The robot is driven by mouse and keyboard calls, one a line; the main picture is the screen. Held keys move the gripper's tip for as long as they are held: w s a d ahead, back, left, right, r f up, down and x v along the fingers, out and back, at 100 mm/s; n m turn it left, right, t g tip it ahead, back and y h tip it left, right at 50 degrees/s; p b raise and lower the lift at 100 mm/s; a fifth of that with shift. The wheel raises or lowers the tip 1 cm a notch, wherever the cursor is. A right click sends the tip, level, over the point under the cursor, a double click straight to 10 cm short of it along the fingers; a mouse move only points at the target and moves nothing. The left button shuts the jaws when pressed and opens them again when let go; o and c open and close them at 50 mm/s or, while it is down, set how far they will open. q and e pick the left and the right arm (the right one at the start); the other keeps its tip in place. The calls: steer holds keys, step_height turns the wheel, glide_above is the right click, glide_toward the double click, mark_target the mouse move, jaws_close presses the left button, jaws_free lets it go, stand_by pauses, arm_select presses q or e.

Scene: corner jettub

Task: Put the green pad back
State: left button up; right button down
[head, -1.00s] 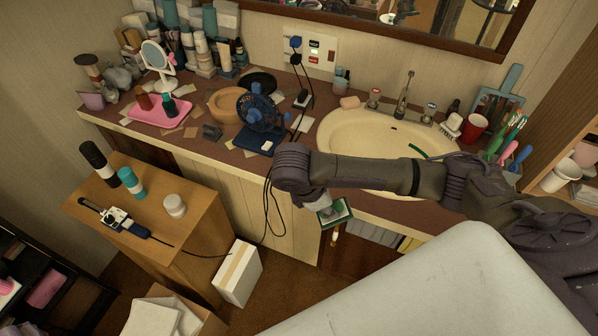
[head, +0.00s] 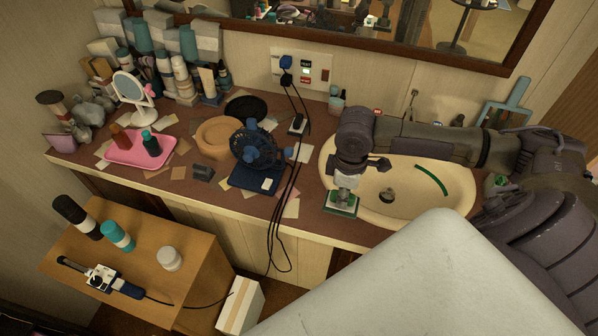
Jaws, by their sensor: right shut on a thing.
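My right gripper (head: 346,182) is shut on the green pad (head: 341,210), a small flat piece with a green edge and a paler top. The gripper covers part of it from above. The pad shows at the counter's front edge, just left of the sink basin (head: 400,212). I cannot tell whether it touches the counter (head: 296,222) or hangs just above it. My left gripper is not in view.
A blue fan (head: 254,147) with hanging black cords stands left of the pad. A pink tray (head: 128,157) with bottles and a round mirror (head: 128,86) are further left. A thin green strip (head: 432,180) lies in the basin. A wooden cabinet (head: 200,245) stands in front.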

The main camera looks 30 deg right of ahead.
steer(key=w+a+f, duration=0.1)
steer(key=w, duration=0.1)
steer(key=w+a+f+p, duration=0.1)
steer(key=w+a+f, duration=0.2)
steer(key=w+f, duration=0.1)
steer(key=w, duration=0.1)
steer(key=shift+w+a, duration=0.1)
steer(key=shift+a, duration=0.2)
steer(key=shift+w+a+f+p, duration=0.25)
steer(key=shift+w+f+p, duration=0.05)
steer(key=shift+w+f, duration=0.15)
steer(key=shift+s+f+p, duration=0.2)
steer(key=shift+f+p, duration=0.15)
steer(key=shift+f, duration=1.55)
steer(key=c, duration=1)
jaws_free()
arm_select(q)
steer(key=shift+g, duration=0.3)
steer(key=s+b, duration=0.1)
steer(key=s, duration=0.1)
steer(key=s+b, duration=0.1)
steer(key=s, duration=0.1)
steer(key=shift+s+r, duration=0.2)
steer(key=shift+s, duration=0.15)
arm_select(e)
step_height(320, 180, up, 12)
steer(key=shift+w, duration=0.1)
